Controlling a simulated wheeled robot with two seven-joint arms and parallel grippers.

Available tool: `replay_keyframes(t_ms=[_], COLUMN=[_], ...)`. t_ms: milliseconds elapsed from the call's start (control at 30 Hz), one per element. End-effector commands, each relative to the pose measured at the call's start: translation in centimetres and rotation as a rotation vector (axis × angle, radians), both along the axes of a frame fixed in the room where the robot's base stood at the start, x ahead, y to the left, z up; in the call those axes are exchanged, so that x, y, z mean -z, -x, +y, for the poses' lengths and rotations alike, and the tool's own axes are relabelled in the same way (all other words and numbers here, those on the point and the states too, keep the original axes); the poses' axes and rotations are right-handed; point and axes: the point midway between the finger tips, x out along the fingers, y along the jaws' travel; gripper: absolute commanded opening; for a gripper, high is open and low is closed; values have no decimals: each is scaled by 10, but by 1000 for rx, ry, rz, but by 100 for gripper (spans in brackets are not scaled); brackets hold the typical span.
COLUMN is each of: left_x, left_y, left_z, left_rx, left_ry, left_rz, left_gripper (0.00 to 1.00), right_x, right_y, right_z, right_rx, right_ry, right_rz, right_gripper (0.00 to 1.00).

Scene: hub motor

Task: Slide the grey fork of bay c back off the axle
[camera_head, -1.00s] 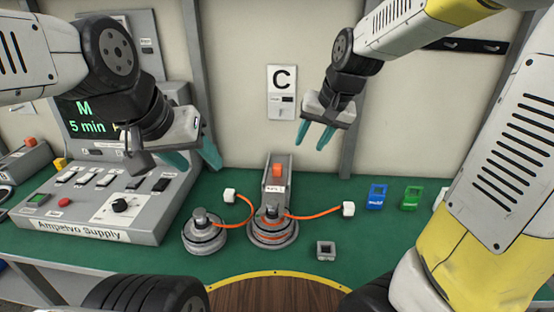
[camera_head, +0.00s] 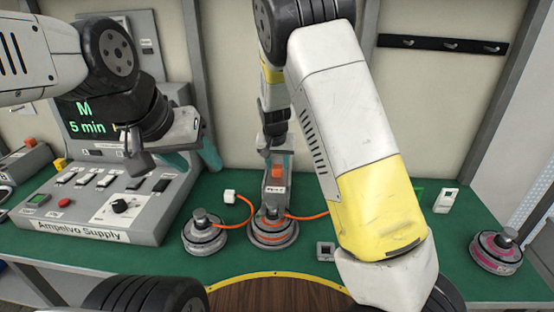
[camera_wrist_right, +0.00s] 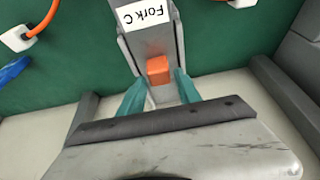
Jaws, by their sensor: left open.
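The grey fork of bay c (camera_head: 275,202) stands behind the middle hub motor (camera_head: 272,234), its front end by the axle. It bears a label and an orange block; the wrist view shows the fork (camera_wrist_right: 150,42) labelled "Fork C" and the orange block (camera_wrist_right: 158,70). My right gripper (camera_wrist_right: 161,88) is open, its teal fingers on either side of the fork's rear part, near the orange block. In the head view my arm hides much of it. My left gripper (camera_head: 192,157) is open and empty above the supply console.
The Ampelvo Supply console (camera_head: 105,205) stands at left. A second grey hub (camera_head: 204,233) sits beside the middle one. Orange cables run from the middle hub, one to a white plug (camera_head: 230,196).

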Motion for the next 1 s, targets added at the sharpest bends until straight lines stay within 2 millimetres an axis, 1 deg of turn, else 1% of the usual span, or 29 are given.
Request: replay_keyframes(t_ms=[33, 100, 200, 500, 533, 667, 700, 733, 1000], left_x=[0, 0, 0, 0, 0, 0, 0, 0, 0], left_y=[0, 0, 0, 0, 0, 0, 0, 0, 0], left_z=[0, 0, 0, 0, 0, 0, 0, 0, 0], left_rx=[0, 0, 0, 0, 0, 0, 0, 0, 0], left_ry=[0, 0, 0, 0, 0, 0, 0, 0, 0], left_rz=[0, 0, 0, 0, 0, 0, 0, 0, 0], left_gripper=[52, 52, 52, 52, 52, 52, 52, 52, 52], right_x=[7, 15, 22, 25, 25, 25, 25, 25, 24], right_y=[-3, -6, -9, -10, -10, -10, -10, -10, -10], right_z=[-2, -1, -2, -1, -1, -1, -1, -1, -1], right_rx=[4, 2, 2, 1, 1, 1, 1, 1, 1], right_ry=[1, 0, -1, -1, -1, -1, -1, -1, -1], right_rz=[1, 2, 1, -1, 0, 0, 0, 0, 0], right_gripper=[40, 40, 40, 40, 38, 12, 5, 0, 0])
